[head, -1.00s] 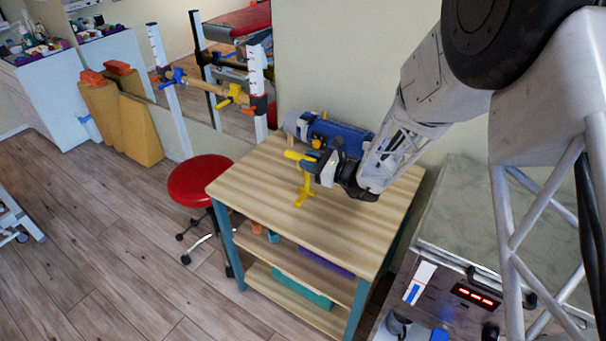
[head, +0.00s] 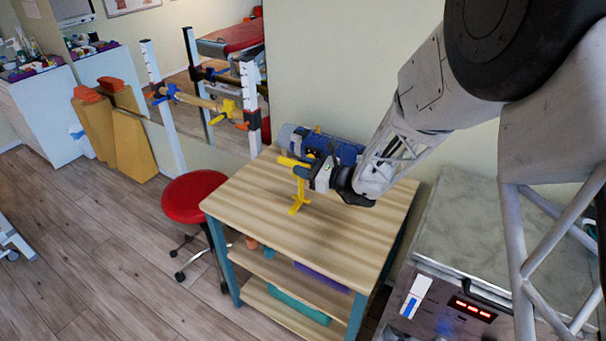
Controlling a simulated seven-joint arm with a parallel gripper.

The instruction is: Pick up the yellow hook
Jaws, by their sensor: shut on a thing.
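The yellow hook (head: 299,197) has a thick rounded end at the top and a thin stem that runs down to a forked foot. My gripper (head: 311,172) is shut on its upper part, over the left half of the wooden table top (head: 345,235). The hook hangs roughly upright from the jaws. I cannot tell whether its foot touches the table top. The fingers partly hide the hook's upper part.
A blue and grey cylinder (head: 335,147) lies at the table's back, close behind my gripper. A red stool (head: 194,196) stands at the left. A rack with a wooden bar (head: 198,101) stands behind. The table's front is clear.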

